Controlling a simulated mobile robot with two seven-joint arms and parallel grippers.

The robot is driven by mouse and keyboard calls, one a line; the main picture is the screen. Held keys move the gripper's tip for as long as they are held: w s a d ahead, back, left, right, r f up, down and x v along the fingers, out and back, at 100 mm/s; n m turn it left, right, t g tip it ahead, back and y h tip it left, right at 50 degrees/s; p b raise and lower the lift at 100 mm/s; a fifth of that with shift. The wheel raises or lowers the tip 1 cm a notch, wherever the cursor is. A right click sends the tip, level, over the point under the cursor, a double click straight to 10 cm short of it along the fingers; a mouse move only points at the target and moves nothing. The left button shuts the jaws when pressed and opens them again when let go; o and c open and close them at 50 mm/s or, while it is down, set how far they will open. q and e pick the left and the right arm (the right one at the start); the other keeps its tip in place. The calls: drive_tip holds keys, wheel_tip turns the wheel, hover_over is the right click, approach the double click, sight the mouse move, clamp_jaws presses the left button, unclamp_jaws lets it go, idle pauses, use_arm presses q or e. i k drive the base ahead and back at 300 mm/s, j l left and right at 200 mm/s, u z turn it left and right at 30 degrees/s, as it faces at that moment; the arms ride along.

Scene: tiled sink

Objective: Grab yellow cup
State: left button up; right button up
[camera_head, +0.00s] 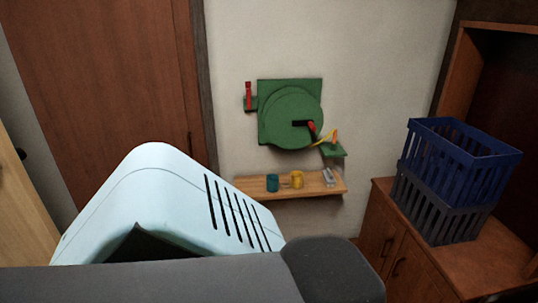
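The yellow cup (297,179) stands on a small wooden wall shelf (318,188), across the room in the head view. A teal cup (272,183) stands to its left on the same shelf. A clear or grey item (328,177) is to its right; it is too small to name. Neither of my grippers is in view, and nothing touches the yellow cup.
A green hose reel (290,113) hangs on the wall above the shelf. Blue and dark crates (460,150) stand stacked on a wooden cabinet (425,270) at the right. A brown door (100,80) is at the left.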

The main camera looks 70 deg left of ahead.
sight(296, 179)
drive_tip(key=u, duration=2.15)
drive_tip(key=i+z, duration=0.25)
drive_tip(key=i, duration=0.15)
drive_tip(key=i+j+z, duration=0.1)
drive_tip(key=i+z, duration=0.2)
drive_tip(key=i+j, duration=0.15)
drive_tip(key=i, duration=0.3)
drive_tip(key=i+j+z, duration=0.15)
drive_tip(key=i, duration=0.3)
drive_tip(key=i+j, duration=0.2)
drive_tip(key=i, duration=0.25)
drive_tip(key=i+j, duration=0.2)
drive_tip(key=i, duration=0.3)
drive_tip(key=i+j, duration=0.1)
drive_tip(key=j, duration=0.15)
drive_tip(key=i+j, duration=0.1)
drive_tip(key=j+u, duration=0.05)
drive_tip(key=j, duration=0.05)
